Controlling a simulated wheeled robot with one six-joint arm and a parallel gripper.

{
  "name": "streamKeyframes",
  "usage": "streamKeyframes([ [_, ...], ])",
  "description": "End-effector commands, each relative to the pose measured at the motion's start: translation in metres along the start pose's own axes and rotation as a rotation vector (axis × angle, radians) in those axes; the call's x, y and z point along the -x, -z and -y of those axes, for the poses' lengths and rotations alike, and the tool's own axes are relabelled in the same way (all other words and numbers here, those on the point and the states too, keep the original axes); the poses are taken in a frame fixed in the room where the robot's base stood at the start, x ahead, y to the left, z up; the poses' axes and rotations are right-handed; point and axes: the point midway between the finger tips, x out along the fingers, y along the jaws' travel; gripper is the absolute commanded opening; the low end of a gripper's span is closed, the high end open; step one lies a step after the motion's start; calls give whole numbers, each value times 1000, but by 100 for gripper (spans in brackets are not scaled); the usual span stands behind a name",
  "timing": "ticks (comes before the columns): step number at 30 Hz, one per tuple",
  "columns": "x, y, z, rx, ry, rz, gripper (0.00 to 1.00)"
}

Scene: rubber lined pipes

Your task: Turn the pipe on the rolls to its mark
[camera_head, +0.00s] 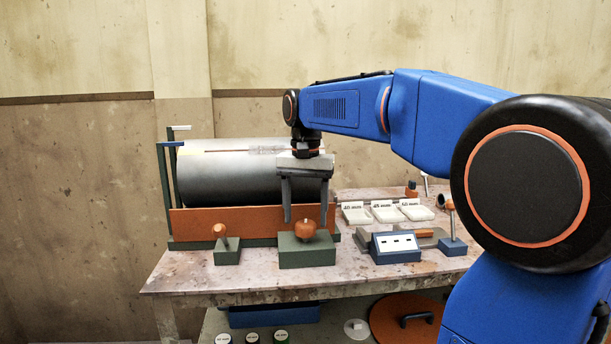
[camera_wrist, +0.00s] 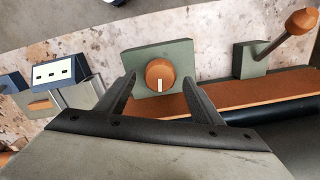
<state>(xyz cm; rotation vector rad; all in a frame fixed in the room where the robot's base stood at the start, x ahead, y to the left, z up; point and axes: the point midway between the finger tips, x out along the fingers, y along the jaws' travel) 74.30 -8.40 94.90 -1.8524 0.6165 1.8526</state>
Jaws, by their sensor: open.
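The grey pipe (camera_head: 235,182) lies level behind an orange board (camera_head: 195,224); the rolls under it are hidden. A thin reddish line runs along its top, with a pale yellow patch at its left end. A green box (camera_head: 293,257) with a round orange knob (camera_head: 305,229) stands in front; in the wrist view the knob (camera_wrist: 159,74) has a white line pointing to the picture's bottom. My gripper (camera_head: 305,221) is open and empty, fingers pointing down just above the knob. In the wrist view its fingertips (camera_wrist: 160,82) lie either side of the knob, apart from it.
An orange-tipped lever (camera_head: 221,231) on a green base stands left of the knob. A blue box with a white panel (camera_head: 396,245), white labelled blocks (camera_head: 385,212) and a blue stand (camera_head: 453,247) are to the right. Posts (camera_head: 172,165) rise at the pipe's left end.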

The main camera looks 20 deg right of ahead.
Motion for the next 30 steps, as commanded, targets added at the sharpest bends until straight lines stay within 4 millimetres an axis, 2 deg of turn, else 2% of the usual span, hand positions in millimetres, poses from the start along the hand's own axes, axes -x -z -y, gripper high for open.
streamKeyframes([
  [18,120,1,0,0,1,-2,60],
  [24,146,0,0,0,1,-1,60],
  [30,157,0,0,0,0,0,60],
])
